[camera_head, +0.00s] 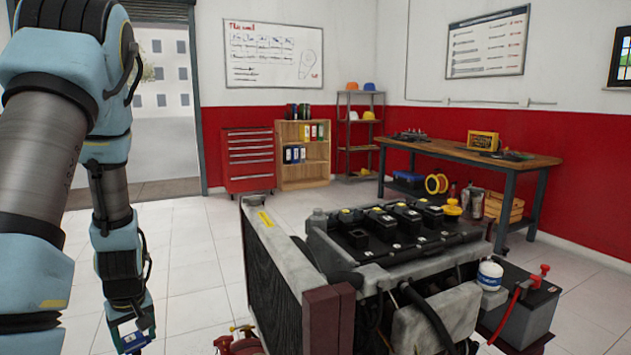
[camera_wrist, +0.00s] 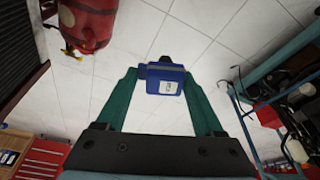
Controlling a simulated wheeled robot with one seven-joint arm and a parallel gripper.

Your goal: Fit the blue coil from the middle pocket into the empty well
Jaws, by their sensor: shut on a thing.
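The coil has a white label and a dark end pointing away from my wrist. The coil also shows, small, in the head view (camera_head: 131,342). The engine (camera_head: 395,245) stands at the centre right with a row of black coils (camera_head: 381,216) on top. I cannot make out the empty well or the pocket tray.
A radiator panel (camera_head: 274,268) stands at the engine's near left side. A red tank (camera_wrist: 90,22) is at the wrist view's upper left. A blue-framed cart (camera_wrist: 245,115) is at its right. A battery (camera_head: 525,310) sits right of the engine. Tiled floor (camera_head: 185,285) is clear around my gripper.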

